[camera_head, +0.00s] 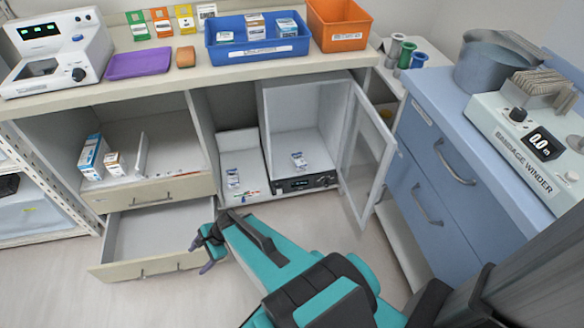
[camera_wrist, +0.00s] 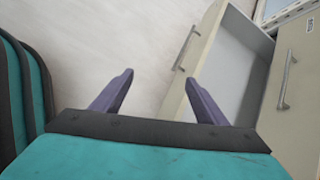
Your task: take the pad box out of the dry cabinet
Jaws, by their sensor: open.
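The dry cabinet (camera_head: 261,120) stands under the counter in the head view, with its glass door (camera_head: 366,150) swung open to the right. A small white box with a blue label (camera_head: 299,160), likely the pad box, lies on the cabinet floor. My gripper (camera_head: 203,254) is in front of the counter, left of the cabinet and near the open lower drawer. In the wrist view my gripper (camera_wrist: 160,92) has its two purple fingers spread apart with nothing between them. The wrist view does not show the cabinet or the box.
The open lower drawer (camera_head: 150,240) sticks out beside my gripper and also shows in the wrist view (camera_wrist: 238,60). A blue drawer unit (camera_head: 440,170) stands right of the cabinet door. A similar small box (camera_head: 233,178) sits in the bay left of the cabinet.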

